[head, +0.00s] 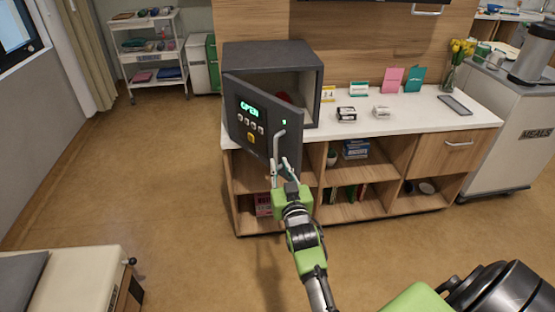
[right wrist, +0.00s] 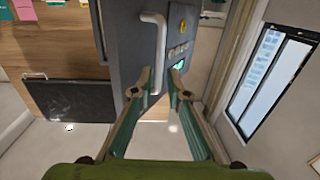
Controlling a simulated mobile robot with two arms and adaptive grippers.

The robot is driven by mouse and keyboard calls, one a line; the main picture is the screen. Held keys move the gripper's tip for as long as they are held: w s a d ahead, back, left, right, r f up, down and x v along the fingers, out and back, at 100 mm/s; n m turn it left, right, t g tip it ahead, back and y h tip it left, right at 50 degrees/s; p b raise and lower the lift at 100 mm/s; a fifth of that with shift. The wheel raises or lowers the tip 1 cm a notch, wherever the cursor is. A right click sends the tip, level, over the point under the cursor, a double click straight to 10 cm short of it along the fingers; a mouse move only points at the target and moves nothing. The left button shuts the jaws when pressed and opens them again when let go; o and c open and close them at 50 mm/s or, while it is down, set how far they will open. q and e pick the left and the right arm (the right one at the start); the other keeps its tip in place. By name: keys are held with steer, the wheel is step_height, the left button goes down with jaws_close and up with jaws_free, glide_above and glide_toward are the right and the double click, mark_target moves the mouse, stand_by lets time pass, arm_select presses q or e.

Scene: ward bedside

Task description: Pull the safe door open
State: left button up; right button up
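The dark grey safe (head: 272,54) stands on the left end of the white counter. Its door (head: 236,92) is swung partly open, with a lit "OPEN" display, a keypad and a pale bar handle (head: 277,146). My right gripper (head: 281,167) is at the lower end of the handle. In the right wrist view its fingertips (right wrist: 160,80) are apart, with the lower handle (right wrist: 156,52) showing between them. I cannot tell whether they touch it. A red item (head: 284,98) shows partly inside the safe; the door hides the rest. My left gripper is not in view.
The white counter (head: 420,116) holds small boxes, cards, a phone and a flower vase (head: 448,76) right of the safe. Floor (head: 150,170) left of the door is clear. A bed (head: 75,285) is at lower left, a trolley (head: 150,50) behind.

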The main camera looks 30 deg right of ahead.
steer(key=shift+s+a, duration=0.1)
steer(key=shift+s, duration=0.2)
